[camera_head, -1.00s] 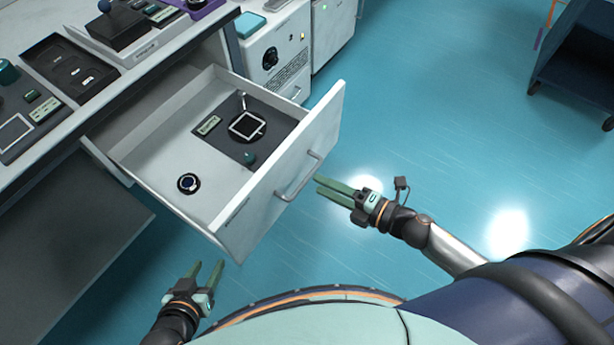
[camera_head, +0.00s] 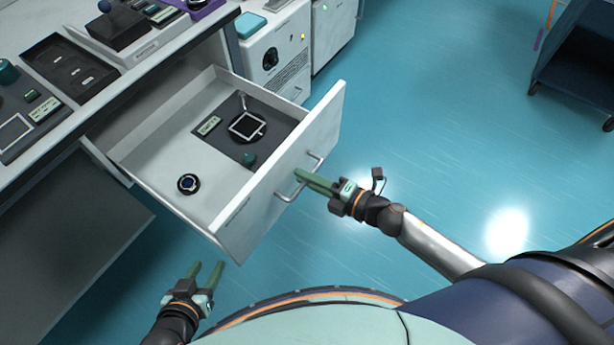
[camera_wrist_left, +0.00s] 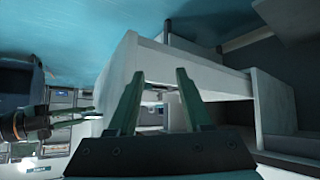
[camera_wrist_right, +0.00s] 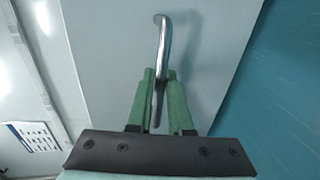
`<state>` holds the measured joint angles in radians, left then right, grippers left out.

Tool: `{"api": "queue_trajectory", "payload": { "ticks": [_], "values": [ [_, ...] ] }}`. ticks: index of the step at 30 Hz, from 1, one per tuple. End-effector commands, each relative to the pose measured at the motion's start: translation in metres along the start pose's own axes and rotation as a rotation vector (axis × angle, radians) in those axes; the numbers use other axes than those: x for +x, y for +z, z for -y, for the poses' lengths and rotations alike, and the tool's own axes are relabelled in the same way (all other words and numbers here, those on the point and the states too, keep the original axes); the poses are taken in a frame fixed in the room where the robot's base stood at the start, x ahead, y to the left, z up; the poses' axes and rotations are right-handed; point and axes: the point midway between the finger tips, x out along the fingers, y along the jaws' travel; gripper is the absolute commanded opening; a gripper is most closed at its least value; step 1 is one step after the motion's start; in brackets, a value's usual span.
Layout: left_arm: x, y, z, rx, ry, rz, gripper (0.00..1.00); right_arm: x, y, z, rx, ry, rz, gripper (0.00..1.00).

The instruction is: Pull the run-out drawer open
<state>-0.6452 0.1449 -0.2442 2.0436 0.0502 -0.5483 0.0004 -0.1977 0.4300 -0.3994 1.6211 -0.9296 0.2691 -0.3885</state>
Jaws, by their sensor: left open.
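The white drawer (camera_head: 262,205) stands well out from the bench, its inside showing from above. Its metal bar handle (camera_head: 291,190) is on the front panel. My right gripper (camera_head: 299,176) is at this handle; in the right wrist view the bar (camera_wrist_right: 161,50) runs between the close-set green fingers (camera_wrist_right: 160,82), which are shut on it. My left gripper (camera_head: 207,266) is open and empty, below and in front of the drawer's left front corner. The left wrist view shows its spread fingers (camera_wrist_left: 160,76) with the drawer's side beyond.
Inside the drawer are a round dark-rimmed piece (camera_head: 188,184) and a dark mat with a square-framed item (camera_head: 247,126), a label and a small green knob. The bench top (camera_head: 165,52) holds trays and devices. Open blue floor (camera_head: 440,110) lies right; a dark cart (camera_head: 575,65) stands far right.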

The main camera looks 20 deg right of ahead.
Motion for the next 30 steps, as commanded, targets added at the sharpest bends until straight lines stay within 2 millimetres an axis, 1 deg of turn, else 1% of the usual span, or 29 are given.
{"api": "queue_trajectory", "payload": {
  "ticks": [1,4,30],
  "values": [
    [-0.0001,0.0,0.0,0.0,0.0,0.0,0.5,-0.0002,0.0,0.0001,0.0,0.0,0.0,0.11],
    [-0.0001,0.0,0.0,0.0,0.0,0.0,0.5,-0.0002,0.0001,0.0001,0.0,0.0,0.0,0.0],
    [-0.0003,0.0002,0.0,0.0,0.0,0.0,0.5,-0.0004,0.0003,0.0003,-0.001,-0.001,0.0,0.0]
  ]
}}
